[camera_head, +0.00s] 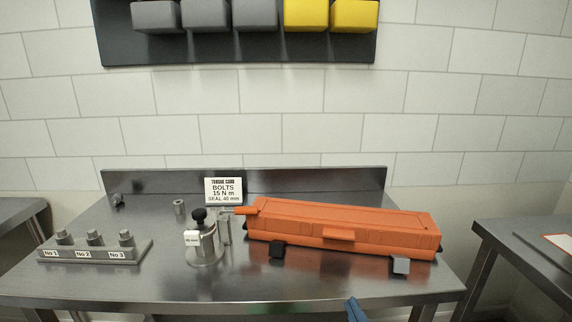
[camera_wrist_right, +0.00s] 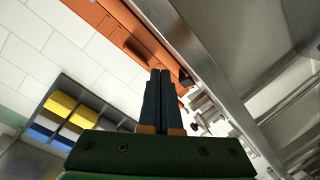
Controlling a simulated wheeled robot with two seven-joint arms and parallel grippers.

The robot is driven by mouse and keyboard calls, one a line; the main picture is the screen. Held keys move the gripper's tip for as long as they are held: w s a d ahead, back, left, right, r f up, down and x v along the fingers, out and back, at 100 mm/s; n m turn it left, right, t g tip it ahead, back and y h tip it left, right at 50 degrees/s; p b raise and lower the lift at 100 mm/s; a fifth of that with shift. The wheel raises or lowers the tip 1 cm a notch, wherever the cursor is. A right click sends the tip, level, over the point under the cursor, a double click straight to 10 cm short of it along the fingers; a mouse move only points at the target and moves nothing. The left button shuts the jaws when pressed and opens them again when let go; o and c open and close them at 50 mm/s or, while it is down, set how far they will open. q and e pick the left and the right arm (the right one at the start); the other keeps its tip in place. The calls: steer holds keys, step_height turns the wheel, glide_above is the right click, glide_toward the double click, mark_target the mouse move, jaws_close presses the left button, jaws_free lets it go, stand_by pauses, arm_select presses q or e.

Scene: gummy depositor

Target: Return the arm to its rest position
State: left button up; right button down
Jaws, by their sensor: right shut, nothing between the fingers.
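My right gripper (camera_head: 355,310) shows only as a blue tip at the bottom edge of the head view, in front of the table's front edge. In the right wrist view its two dark fingers (camera_wrist_right: 158,102) are together, shut and empty. They touch nothing that I can see. The rest of my right arm is out of the head view. My left gripper is not in view.
A steel table (camera_head: 320,285) holds an orange case (camera_head: 340,232), a cylindrical fixture with a black knob (camera_head: 200,215), a block of numbered bolts (camera_head: 95,248) and a torque card (camera_head: 223,190). Coloured bins (camera_head: 305,15) hang above. Side tables stand left and right.

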steer(key=s+d+f+m+g+h, duration=0.15)
steer(key=s+f+m+g, duration=0.35)
steer(key=s+f, duration=0.6)
steer(key=s+d+f+m+g, duration=0.2)
steer(key=s+d+f+g, duration=0.1)
steer(key=s+f+g, duration=0.65)
steer(key=s+f+p, duration=0.2)
steer(key=s+f, duration=0.2)
steer(key=f, duration=1.2)
steer(key=s+d+f, duration=0.1)
steer(key=s+f, duration=0.7)
steer(key=s, duration=0.3)
steer(key=shift+d+p, duration=0.4)
